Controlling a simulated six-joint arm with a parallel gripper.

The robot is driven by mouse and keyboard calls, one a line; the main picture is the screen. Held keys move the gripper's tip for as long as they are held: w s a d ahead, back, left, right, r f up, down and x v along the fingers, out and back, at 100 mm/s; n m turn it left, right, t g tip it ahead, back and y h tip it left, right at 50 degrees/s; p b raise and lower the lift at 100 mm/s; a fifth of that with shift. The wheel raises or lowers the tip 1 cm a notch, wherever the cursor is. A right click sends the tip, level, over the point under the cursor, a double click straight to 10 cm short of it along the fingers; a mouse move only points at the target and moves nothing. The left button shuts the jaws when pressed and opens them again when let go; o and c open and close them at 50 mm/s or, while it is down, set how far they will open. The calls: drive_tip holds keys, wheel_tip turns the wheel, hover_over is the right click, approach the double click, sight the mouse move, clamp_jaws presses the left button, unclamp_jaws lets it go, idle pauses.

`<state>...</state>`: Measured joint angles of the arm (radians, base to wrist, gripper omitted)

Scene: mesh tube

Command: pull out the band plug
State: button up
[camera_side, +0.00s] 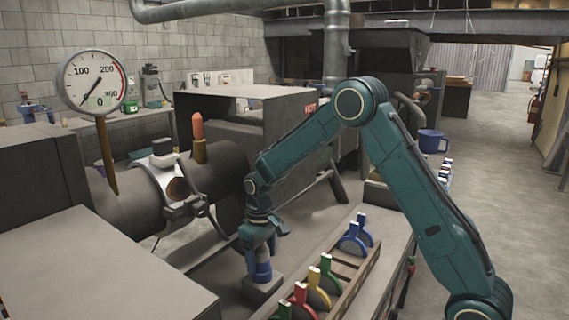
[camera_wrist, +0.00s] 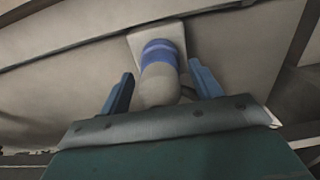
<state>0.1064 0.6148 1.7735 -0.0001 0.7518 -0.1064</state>
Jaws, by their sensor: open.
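A pale rounded plug with a blue band (camera_wrist: 159,72), which I take to be the band plug, stands on a light square block (camera_wrist: 175,33) in the wrist view. In the side view the plug (camera_side: 263,270) shows on its block (camera_side: 259,288), below my gripper (camera_side: 261,247). In the wrist view my gripper (camera_wrist: 161,86) is open, with one blue finger on each side of the plug. Gaps show between the fingers and the plug. The plug's lower end and how it sits in the block are hidden.
A dark pipe (camera_side: 222,170) with a clamp and an orange-tipped fitting (camera_side: 198,130) lies to the left. A round gauge (camera_side: 95,80) stands above it. A rack (camera_side: 343,285) of coloured paddle-shaped pieces is close at the right. A box marked HOT (camera_side: 262,112) stands behind.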

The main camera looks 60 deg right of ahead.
drive_tip(key=shift+s+f, duration=0.15)
drive_tip(key=shift+f, duration=0.45)
idle(0.7)
drive_tip(key=shift+c, duration=0.4)
drive_tip(key=c, duration=1.2)
drive_tip(key=shift+r, duration=0.45)
drive_tip(key=shift+r, duration=2.2)
drive_tip(key=shift+r, duration=0.5)
